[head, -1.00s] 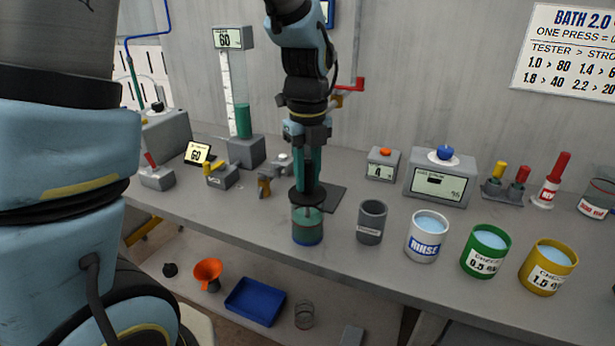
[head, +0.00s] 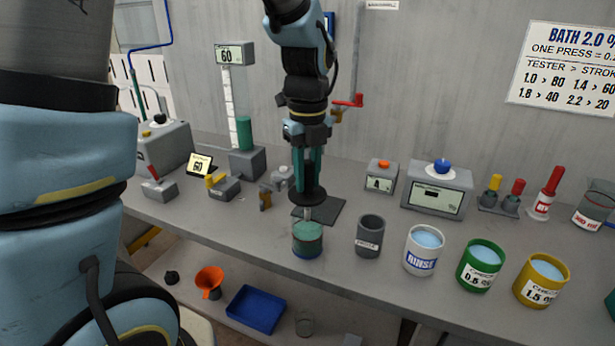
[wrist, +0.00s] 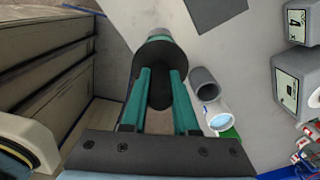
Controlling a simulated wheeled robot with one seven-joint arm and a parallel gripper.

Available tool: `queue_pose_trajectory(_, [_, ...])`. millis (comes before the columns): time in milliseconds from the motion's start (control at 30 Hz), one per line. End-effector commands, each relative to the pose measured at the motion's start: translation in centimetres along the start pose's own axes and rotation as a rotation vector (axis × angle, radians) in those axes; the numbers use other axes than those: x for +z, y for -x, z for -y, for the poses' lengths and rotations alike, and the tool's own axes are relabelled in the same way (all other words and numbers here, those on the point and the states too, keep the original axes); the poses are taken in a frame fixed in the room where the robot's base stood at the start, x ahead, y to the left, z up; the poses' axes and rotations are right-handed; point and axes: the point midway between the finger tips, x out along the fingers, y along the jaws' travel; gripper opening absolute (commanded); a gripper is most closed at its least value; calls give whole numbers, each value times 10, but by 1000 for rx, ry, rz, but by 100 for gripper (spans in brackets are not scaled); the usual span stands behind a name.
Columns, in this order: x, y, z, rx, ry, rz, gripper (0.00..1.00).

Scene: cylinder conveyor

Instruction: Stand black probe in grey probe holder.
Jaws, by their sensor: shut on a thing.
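My gripper (head: 308,170) is shut on the black probe (head: 307,194), which hangs upright with its wide black disc above a glass beaker of green liquid (head: 307,243). A pale thin shaft runs from the disc down to the beaker's mouth; I cannot tell whether its tip is still inside. In the wrist view the probe (wrist: 160,90) sits between the teal fingers, with the beaker (wrist: 160,36) beyond it. The grey probe holder (head: 369,239), an upright cup labelled PROBE, stands just right of the beaker; its mouth looks empty. The holder also shows in the wrist view (wrist: 205,80).
The white RINSE cup (head: 423,260), green cup (head: 478,272) and yellow cup (head: 539,286) stand right of the holder. A dark mat (head: 325,212) lies behind the beaker. A grey tester box (head: 437,195) is at the back. The table's front edge is close to the cups.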

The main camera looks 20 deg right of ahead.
Motion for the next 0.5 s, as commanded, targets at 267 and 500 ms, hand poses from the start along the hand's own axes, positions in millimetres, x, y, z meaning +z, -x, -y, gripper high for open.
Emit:
queue_pose_trajectory(267, [0,16,0,-1,0,1,0])
queue_pose_trajectory(500, [0,28,0,-1,1,1,0])
